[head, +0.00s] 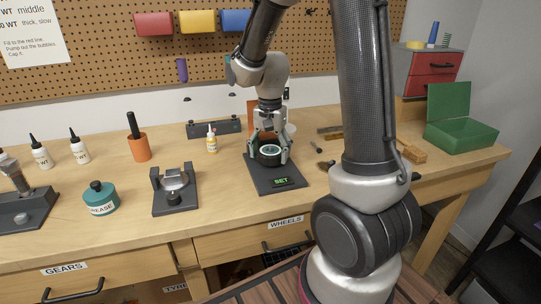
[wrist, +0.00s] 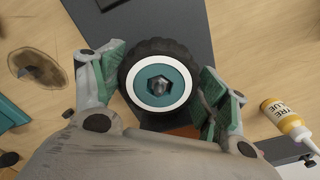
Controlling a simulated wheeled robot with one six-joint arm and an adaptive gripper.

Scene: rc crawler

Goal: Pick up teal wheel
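The teal wheel (wrist: 181,101) has a black knobbed tyre, a white ring and a teal hub with a dark hex hole in the middle. It lies flat, face up, at the dark pad with the green SET display (head: 280,182); I cannot tell if it rests on it or is just above. In the head view the wheel (head: 269,150) is between my fingers. My gripper (wrist: 163,70) has one finger on each side of the tyre, pads very close to it. Whether they press on it is not clear.
A yellow glue bottle (wrist: 284,118) stands close to the right finger in the wrist view. A dark stand (head: 175,190), a teal grease jar (head: 100,198) and an orange cup (head: 140,147) are to the left on the bench. A green open box (head: 462,134) is at the right.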

